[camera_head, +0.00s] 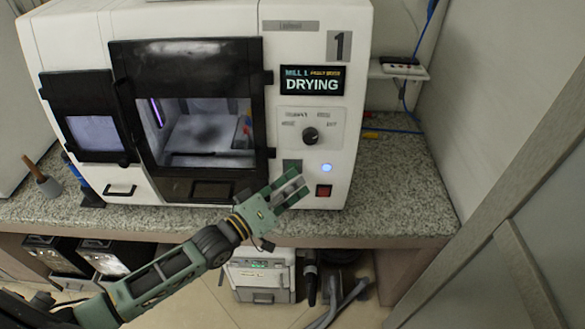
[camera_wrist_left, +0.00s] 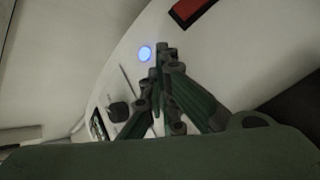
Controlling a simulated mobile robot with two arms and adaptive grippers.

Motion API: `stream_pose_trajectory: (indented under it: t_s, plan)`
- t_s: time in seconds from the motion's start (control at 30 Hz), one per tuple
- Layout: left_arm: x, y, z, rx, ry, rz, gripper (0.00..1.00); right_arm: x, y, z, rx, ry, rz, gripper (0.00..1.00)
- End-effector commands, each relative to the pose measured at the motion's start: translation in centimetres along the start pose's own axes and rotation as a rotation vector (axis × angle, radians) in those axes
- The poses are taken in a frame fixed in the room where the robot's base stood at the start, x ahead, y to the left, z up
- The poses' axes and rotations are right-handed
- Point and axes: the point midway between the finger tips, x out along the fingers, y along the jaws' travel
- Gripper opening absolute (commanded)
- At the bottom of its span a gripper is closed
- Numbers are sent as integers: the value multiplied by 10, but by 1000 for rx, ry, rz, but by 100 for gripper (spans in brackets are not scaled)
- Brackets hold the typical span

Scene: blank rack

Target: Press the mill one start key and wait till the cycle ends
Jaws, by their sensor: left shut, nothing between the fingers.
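Mill one (camera_head: 290,55) is a white machine with a large "1" label, standing on a speckled counter. Its display (camera_head: 312,81) reads "MILL 1" and "DRYING". Below are a black knob (camera_head: 310,135), a lit blue-white round key (camera_head: 326,168) and a red switch (camera_head: 323,190). My left gripper (camera_head: 296,184) is shut and empty in front of the panel, just left of the lit key. In the left wrist view, the lit key (camera_wrist_left: 145,53) shows close to the fingertips (camera_wrist_left: 161,50); whether they touch the panel I cannot tell. My right gripper is out of view.
The mill's dark-framed window (camera_head: 205,125) shows a lit chamber. A smaller dark door (camera_head: 93,118) is on its left. A brush-like tool (camera_head: 45,182) stands on the counter (camera_head: 400,190) at left. Counter right of the mill is mostly clear. A wall (camera_head: 490,90) bounds the right.

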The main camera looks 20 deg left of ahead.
Motion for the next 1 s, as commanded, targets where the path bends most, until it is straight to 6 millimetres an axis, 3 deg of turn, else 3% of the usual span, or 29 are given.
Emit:
stream_pose_trajectory:
  t_s: [0.77, 1.0]
  plan:
    - [-12, 9, 8, 0, 1, 0, 0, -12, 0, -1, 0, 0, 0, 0]
    - [-27, 22, 18, -2, 0, -1, 0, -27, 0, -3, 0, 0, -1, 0]
